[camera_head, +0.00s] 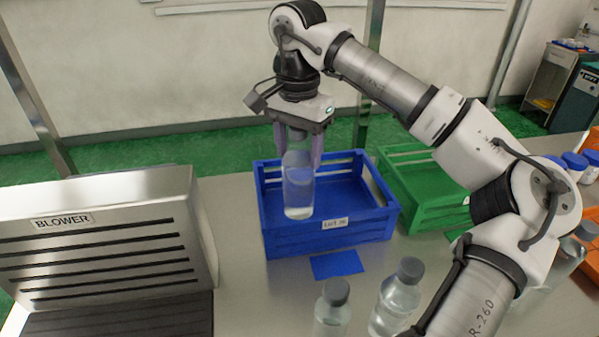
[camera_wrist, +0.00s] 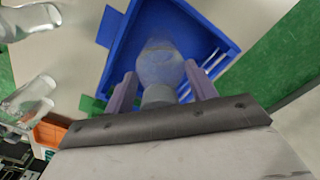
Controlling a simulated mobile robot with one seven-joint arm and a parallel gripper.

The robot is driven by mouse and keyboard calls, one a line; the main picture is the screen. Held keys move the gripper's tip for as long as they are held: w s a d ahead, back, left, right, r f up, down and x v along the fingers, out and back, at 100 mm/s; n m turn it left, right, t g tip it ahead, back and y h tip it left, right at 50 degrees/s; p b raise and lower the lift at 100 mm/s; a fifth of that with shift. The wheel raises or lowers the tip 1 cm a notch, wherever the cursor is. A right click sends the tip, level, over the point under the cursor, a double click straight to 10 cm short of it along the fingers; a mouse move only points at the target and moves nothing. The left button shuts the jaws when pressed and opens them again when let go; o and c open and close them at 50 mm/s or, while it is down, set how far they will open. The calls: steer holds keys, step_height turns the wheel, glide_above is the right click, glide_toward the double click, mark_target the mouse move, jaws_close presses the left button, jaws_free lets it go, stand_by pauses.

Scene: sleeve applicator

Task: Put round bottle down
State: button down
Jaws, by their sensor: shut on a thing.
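The round bottle (camera_head: 298,185) is clear with a greyish cap end and hangs upright from my gripper (camera_head: 298,150). My gripper points down and is shut on the bottle's upper part. In the head view the bottle overlaps the blue crate (camera_head: 330,240), with its bottom in front of the crate's inside. In the wrist view the bottle (camera_wrist: 160,62) lies between the two purple fingers (camera_wrist: 160,90), with the blue crate (camera_wrist: 113,75) beyond it. I cannot tell the exact height of the bottle's bottom above the crate floor.
A metal blower (camera_head: 100,245) stands at the left. A green crate (camera_head: 425,190) is right of the blue one. A blue card (camera_head: 336,264) lies in front of it. Two capped clear bottles (camera_head: 332,310) (camera_head: 396,300) stand at the front. Blue-capped containers (camera_head: 575,162) are at the right.

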mark_target(298, 168)
steer(key=shift+f, duration=2.4)
steer(key=shift+c, duration=2.4)
jaws_free()
step_height(298, 168, up, 12)
steer(key=shift+r, duration=0.15)
